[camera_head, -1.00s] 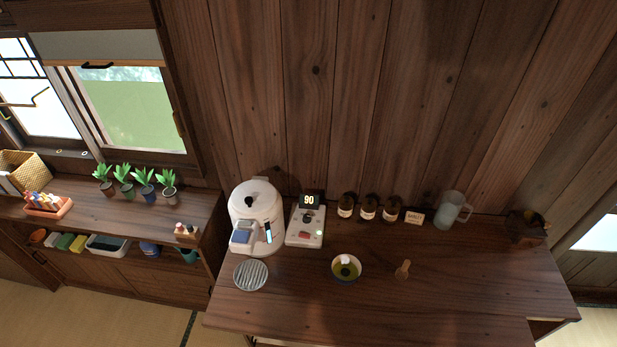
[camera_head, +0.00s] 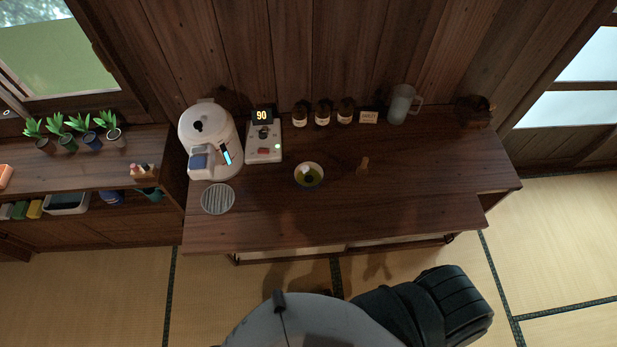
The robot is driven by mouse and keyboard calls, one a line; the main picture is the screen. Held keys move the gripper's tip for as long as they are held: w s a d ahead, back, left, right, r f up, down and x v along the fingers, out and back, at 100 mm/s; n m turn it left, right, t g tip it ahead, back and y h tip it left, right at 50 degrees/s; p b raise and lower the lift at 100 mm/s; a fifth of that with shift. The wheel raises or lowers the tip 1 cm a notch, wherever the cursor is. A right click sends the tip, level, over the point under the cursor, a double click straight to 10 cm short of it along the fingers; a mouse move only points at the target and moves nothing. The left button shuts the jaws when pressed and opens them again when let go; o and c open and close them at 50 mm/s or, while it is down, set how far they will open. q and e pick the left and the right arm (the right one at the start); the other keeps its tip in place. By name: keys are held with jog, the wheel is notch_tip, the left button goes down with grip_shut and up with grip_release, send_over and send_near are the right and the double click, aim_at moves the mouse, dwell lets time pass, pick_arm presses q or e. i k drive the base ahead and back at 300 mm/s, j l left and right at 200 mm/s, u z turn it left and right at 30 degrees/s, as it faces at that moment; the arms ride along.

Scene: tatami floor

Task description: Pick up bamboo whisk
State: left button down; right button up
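Grey and black parts of my own body show at the bottom edge. Neither of my grippers can be made out in this view.
A white appliance (camera_head: 211,143), a scale-like device reading 90 (camera_head: 263,142), dark jars (camera_head: 322,113) and a frosted jug (camera_head: 402,104) line the back of the wooden table (camera_head: 420,205). A round grey grate (camera_head: 217,199) is front left. Its front right is clear.

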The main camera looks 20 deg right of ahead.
aim_at(365, 159)
jog(key=z, duration=1.25)
